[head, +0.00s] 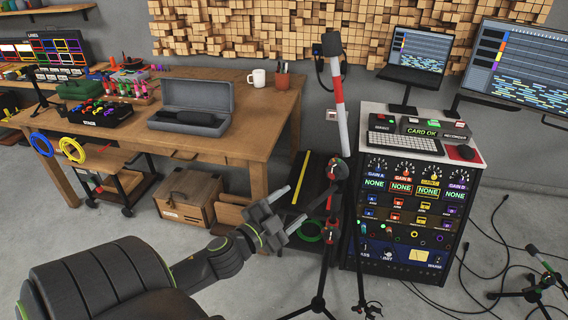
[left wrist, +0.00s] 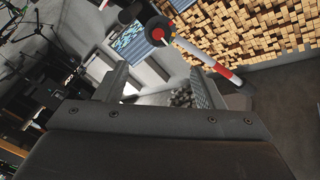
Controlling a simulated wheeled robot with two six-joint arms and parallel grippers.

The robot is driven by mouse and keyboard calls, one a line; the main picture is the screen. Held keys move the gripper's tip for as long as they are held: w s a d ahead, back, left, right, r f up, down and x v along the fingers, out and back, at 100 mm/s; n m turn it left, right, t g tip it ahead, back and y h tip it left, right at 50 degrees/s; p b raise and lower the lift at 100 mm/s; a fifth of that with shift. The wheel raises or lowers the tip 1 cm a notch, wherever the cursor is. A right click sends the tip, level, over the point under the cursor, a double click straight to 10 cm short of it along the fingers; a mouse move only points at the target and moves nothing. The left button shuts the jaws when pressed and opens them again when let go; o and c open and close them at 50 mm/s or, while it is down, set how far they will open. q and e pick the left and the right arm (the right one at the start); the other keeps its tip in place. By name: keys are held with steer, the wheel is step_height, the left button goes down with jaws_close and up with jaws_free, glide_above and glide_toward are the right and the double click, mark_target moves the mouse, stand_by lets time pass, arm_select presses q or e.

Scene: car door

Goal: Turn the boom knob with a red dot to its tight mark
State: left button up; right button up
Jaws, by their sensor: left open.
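A boom stand stands between the workbench and the equipment rack. A black knob with a red mark (head: 340,170) sits at the boom's pivot. In the left wrist view the knob (left wrist: 158,33) shows its red dot facing me, with the boom (left wrist: 203,57) running to the lower right. My left gripper (head: 306,205) is open and empty, left of and below the knob in the head view. In the left wrist view the knob lies beyond the fingertips (left wrist: 158,76). I cannot make out a tight mark.
The rack (head: 404,215) stands close right of the stand, with a laptop (head: 415,58) and keyboard on top. The wooden workbench (head: 235,120) is at the left with an open grey case (head: 196,105). Cables and a small tripod (head: 540,285) lie on the floor at right.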

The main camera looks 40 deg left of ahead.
arm_select(q)
steer(key=shift+s, duration=0.8)
steer(key=s+a+f+n+g+y, duration=0.1)
steer(key=s+a+f+n+g, duration=0.15)
steer(key=f, duration=0.85)
steer(key=s+a+f+n+g+y, duration=0.1)
steer(key=s+a+f+n+g, duration=0.15)
steer(key=f, duration=0.85)
steer(key=s+a+f+n+g+y, duration=0.1)
steer(key=s+a+f+g, duration=0.2)
steer(key=f, duration=0.8)
steer(key=s+d+f+n+g, duration=0.2)
steer(key=s+d+f+g, duration=0.2)
steer(key=s+f, duration=0.75)
steer(key=s+d+f+n+g+h, duration=0.1)
steer(key=s+d+f+g, duration=0.3)
steer(key=s+d+f, duration=0.7)
steer(key=s+h, duration=0.1)
steer(key=s, duration=0.2)
steer(key=shift+s+d+n+g, duration=0.15)
steer(key=shift+s+n+g, duration=0.15)
steer(key=shift+g, duration=0.1)
